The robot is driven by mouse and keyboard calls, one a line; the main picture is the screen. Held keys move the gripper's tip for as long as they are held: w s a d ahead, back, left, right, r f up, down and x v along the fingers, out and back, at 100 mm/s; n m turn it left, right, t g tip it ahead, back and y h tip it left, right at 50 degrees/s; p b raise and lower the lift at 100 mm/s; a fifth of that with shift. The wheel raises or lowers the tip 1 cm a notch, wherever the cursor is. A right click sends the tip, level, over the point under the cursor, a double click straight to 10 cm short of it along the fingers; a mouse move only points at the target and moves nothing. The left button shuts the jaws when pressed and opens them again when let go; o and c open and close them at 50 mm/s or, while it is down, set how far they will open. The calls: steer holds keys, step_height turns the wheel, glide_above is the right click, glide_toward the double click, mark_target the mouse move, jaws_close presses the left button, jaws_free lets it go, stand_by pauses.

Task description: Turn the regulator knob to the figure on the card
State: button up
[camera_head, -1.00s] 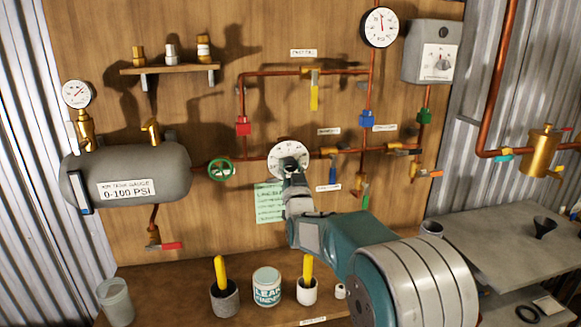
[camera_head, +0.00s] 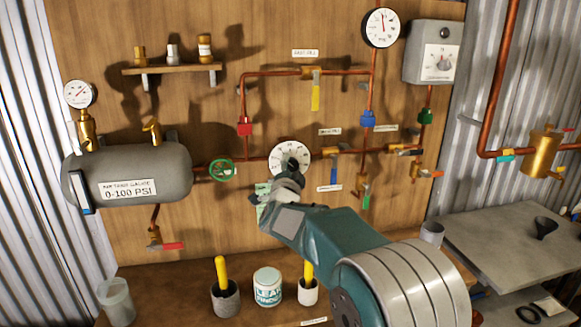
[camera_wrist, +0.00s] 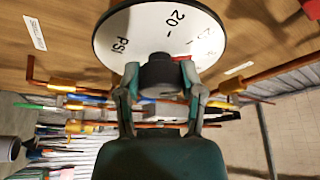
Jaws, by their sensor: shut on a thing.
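The regulator's round white dial (camera_head: 287,151) is on the wooden board, in line with the copper pipe. In the wrist view the dial (camera_wrist: 160,30) shows "20" and "PSI", with other figures cut off or too blurred to read. My gripper (camera_head: 289,172) reaches up to it from below. In the wrist view its two fingers close on the dark knob (camera_wrist: 160,72) at the dial's lower middle. A red mark shows beside the knob. The pale green card (camera_head: 263,195) behind my arm is mostly hidden, and its writing is unreadable.
A green handwheel (camera_head: 222,170) is left of the dial, next to the grey tank (camera_head: 130,172). A blue-handled valve (camera_head: 333,172) is close on the right. Below, a bench holds a white tin (camera_head: 268,287) and pots with yellow handles.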

steer(key=shift+m, duration=0.7)
steer(key=shift+g+h, duration=0.3)
steer(key=shift+h, duration=0.1)
steer(key=o, duration=1.2)
steer(key=shift+w+f, duration=0.1)
steer(key=s, duration=0.4)
steer(key=s+f, duration=0.1)
steer(key=s, duration=0.3)
steer(key=s+a+f, duration=0.1)
steer(key=s, duration=0.2)
steer(key=shift+s, duration=0.4)
